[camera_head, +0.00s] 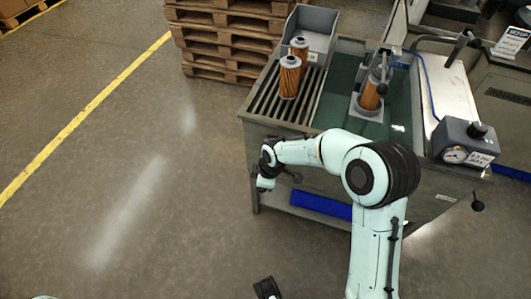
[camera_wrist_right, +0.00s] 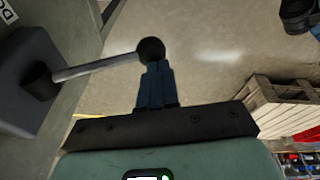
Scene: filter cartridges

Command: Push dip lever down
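The dip lever shows in the right wrist view as a grey rod (camera_wrist_right: 95,67) rising to the right from a dark grey housing at the left. It ends in a black ball knob (camera_wrist_right: 151,50). My right gripper (camera_wrist_right: 155,66) has its two blue fingers together, with nothing between them. Their tips are right at the knob; contact cannot be told. In the head view my right arm reaches to the bench front, its gripper (camera_head: 265,183) by the left front corner. A dark piece at the bottom edge (camera_head: 267,288) may be my left gripper; its fingers cannot be made out.
Orange filter cartridges stand on the slotted rack (camera_head: 265,103) and in a fixture (camera_head: 367,112) on the bench. A grey bin (camera_head: 318,22) is at the back. A gauge box (camera_head: 463,138) sits at the right corner. Stacked pallets (camera_head: 220,45) stand behind; the floor left is open.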

